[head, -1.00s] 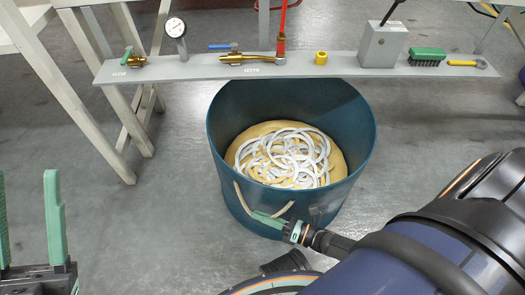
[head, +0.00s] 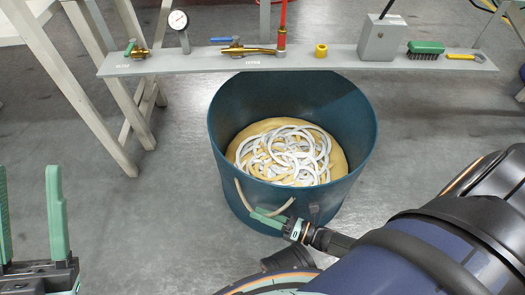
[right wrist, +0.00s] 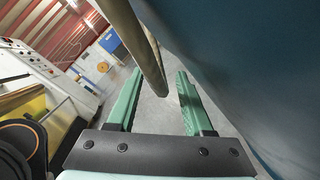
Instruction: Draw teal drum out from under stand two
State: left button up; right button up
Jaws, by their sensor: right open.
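The teal drum (head: 223,160) stands upright on the floor, its back rim at the front edge of the grey stand shelf (head: 300,64). Whether this is stand two I cannot read from its labels. White rings lie on a tan mass inside the drum. A beige handle (head: 241,195) hangs on the drum's near side. My right gripper (head: 263,216) is at this handle. In the right wrist view the handle (right wrist: 140,45) passes between the open fingers (right wrist: 160,74), beside the blue drum wall (right wrist: 235,60). My left gripper (head: 30,215) is open and empty at lower left.
Pale table legs (head: 75,90) stand at left. Grey floor is clear left of the drum.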

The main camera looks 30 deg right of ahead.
jog(key=v, duration=1.2)
jog(key=shift+s+d, duration=0.15)
jog(key=shift+s, duration=0.05)
jog(key=shift+c, duration=0.2)
